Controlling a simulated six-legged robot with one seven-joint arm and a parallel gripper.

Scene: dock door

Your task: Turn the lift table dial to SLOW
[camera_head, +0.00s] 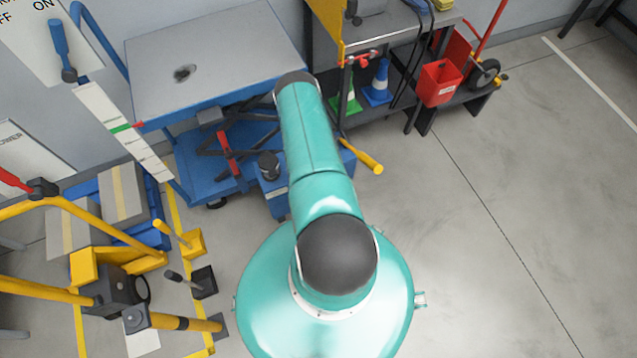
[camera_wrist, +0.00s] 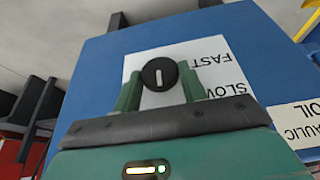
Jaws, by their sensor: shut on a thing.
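The dial (camera_wrist: 159,72) is a round black knob with a white line, in the wrist view. It stands in front of a white label (camera_wrist: 232,73) on a blue panel (camera_wrist: 95,75). The label reads FAST and SLOW, upside down, to the right of the dial. The white line stands almost upright in the picture, pointing at neither word. My gripper (camera_wrist: 159,77) has its two green fingers on either side of the dial, shut on it. In the head view the blue lift table (camera_head: 215,60) is at the upper left. My arm hides the gripper and dial there.
A workbench (camera_head: 395,38) with a green cone (camera_head: 348,97), a blue cone (camera_head: 379,85) and a red bin (camera_head: 438,84) stands right of the lift table. Yellow rails (camera_head: 110,230) and levers stand at the lower left. The floor at right is clear.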

